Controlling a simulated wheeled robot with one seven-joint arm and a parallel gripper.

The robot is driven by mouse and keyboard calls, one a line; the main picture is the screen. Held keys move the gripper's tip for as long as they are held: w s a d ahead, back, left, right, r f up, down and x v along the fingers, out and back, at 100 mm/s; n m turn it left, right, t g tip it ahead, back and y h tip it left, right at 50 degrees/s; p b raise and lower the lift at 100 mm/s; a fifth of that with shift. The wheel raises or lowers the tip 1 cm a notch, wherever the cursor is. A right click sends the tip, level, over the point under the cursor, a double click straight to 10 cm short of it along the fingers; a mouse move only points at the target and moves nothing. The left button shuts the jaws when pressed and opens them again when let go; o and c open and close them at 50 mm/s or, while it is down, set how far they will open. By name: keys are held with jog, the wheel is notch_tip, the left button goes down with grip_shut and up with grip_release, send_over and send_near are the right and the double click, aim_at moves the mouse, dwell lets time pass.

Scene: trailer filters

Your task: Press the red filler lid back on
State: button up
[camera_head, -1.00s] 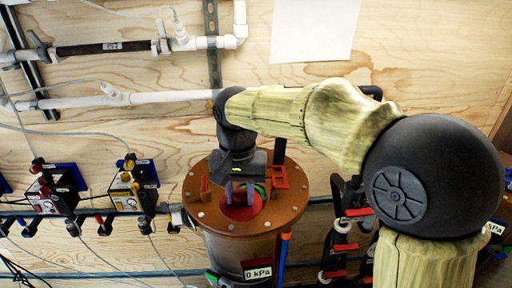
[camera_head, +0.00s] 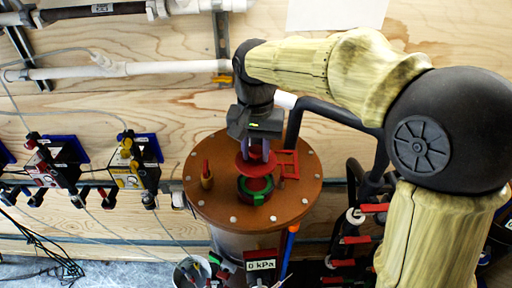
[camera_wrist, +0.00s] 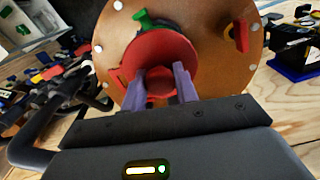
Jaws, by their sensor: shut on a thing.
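The red filler lid (camera_head: 256,166) is a round disc with a knob on top. My gripper (camera_head: 257,153) is shut on its knob, and the lid hangs above the orange-brown tank top (camera_head: 222,199). In the wrist view the lid (camera_wrist: 155,57) sits between the two purple fingers of my gripper (camera_wrist: 159,84). The filler opening (camera_head: 256,190) has a green ring with red inside. In the head view it lies just below and in front of the lid, with a visible gap. In the wrist view the lid hides most of the opening, and a green part (camera_wrist: 148,19) shows past its edge.
A red bracket (camera_head: 287,164) stands right of the lid. A small brass fitting with a red handle (camera_head: 206,176) stands to the left. Black hoses and red-handled valves (camera_head: 356,216) lie to the right of the tank. A 0 kPa gauge (camera_head: 261,265) is at its front.

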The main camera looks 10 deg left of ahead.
aim_at(255, 160)
jog(key=shift+w+f, duration=0.2)
jog(key=shift+f, duration=0.1)
jog(key=shift+f+b, duration=0.6)
jog(key=shift+b, duration=0.2)
jog(key=shift+s+d+f+b, duration=0.1)
jog(key=shift+f+b, duration=0.55)
jog(key=shift+b, duration=0.05)
jog(key=shift+s+f+b, duration=0.15)
jog(key=shift+f+b, duration=0.65)
jog(key=shift+f, duration=0.15)
jog(key=shift+f+b, duration=0.3)
jog(key=shift+f, duration=0.45)
jog(key=shift+r, duration=0.1)
jog(key=shift+f+p, duration=0.2)
jog(key=shift+p, duration=0.25)
